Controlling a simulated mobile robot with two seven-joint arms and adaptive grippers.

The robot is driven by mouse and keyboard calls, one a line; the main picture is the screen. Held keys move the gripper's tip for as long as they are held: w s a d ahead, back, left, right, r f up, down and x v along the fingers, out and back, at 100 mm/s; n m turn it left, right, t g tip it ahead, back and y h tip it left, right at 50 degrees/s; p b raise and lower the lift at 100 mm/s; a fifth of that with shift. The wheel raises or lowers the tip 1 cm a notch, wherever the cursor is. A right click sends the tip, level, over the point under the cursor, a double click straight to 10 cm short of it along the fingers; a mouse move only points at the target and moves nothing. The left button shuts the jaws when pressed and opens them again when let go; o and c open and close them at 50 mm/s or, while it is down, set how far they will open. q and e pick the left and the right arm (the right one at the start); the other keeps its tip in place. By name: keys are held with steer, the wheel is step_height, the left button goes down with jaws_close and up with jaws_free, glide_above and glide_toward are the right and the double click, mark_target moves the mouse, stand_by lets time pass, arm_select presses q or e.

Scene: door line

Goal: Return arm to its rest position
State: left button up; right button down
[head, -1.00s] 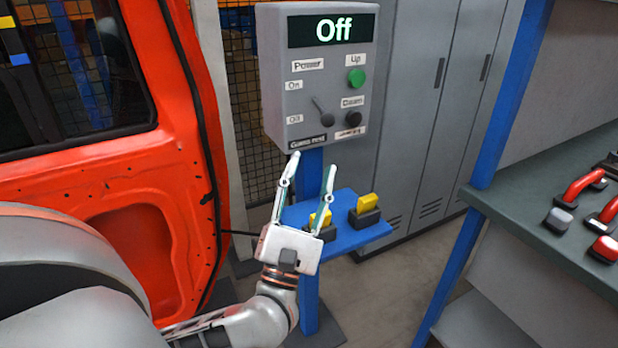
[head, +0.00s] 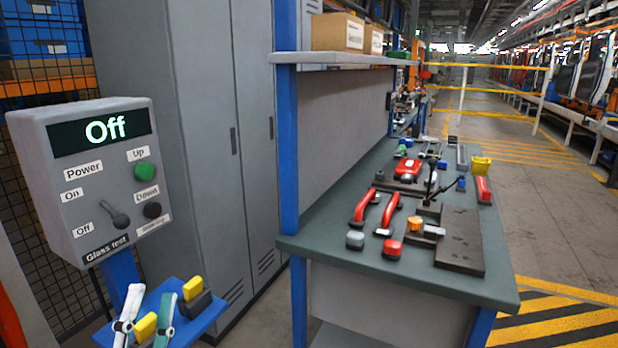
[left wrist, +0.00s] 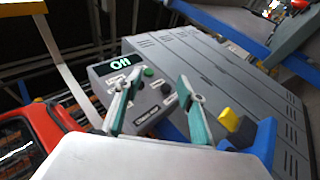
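My left gripper (head: 144,333) shows at the bottom left of the head view, cut off by the lower edge. Its two fingers are spread apart with nothing between them. It is in front of the blue shelf (head: 206,318) below the grey glass test box (head: 95,180). In the left wrist view the open fingers (left wrist: 158,112) overlap the front of the same box (left wrist: 112,68), whose display reads Off. My right gripper is not in view.
Yellow-topped connectors (head: 192,289) stand on the blue shelf. Grey lockers (head: 200,130) stand behind. A workbench (head: 330,245) at the right carries red-handled tools (head: 391,213) and a dark metal plate (head: 461,240). An aisle with yellow-striped floor (head: 570,318) is open at the far right.

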arm_select(q)
steer(key=s+d+f+m+g+h+p, duration=0.25)
steer(key=d+f+m+g, duration=0.2)
steer(key=f+m, duration=0.45)
steer(key=s+d+f+m+g+h+p, duration=0.2)
steer(key=d+f+m+g+h, duration=0.25)
steer(key=f+m, duration=0.5)
steer(key=s+f+m+g+y+p, duration=0.1)
steer(key=s+f+m+g, duration=0.2)
steer(key=f, duration=0.5)
steer(key=s+a+f+m+g+y+p, duration=0.1)
steer(key=s+f+m+g+y, duration=0.1)
steer(key=s+f+m, duration=0.3)
steer(key=s+f+g, duration=0.1)
steer(key=s+f, duration=0.2)
steer(key=f, duration=0.1)
steer(key=shift+a+y, duration=0.25)
steer(key=shift+y, duration=0.05)
steer(key=c, duration=0.4)
steer(key=shift+o, duration=0.2)
steer(key=shift+a, duration=0.1)
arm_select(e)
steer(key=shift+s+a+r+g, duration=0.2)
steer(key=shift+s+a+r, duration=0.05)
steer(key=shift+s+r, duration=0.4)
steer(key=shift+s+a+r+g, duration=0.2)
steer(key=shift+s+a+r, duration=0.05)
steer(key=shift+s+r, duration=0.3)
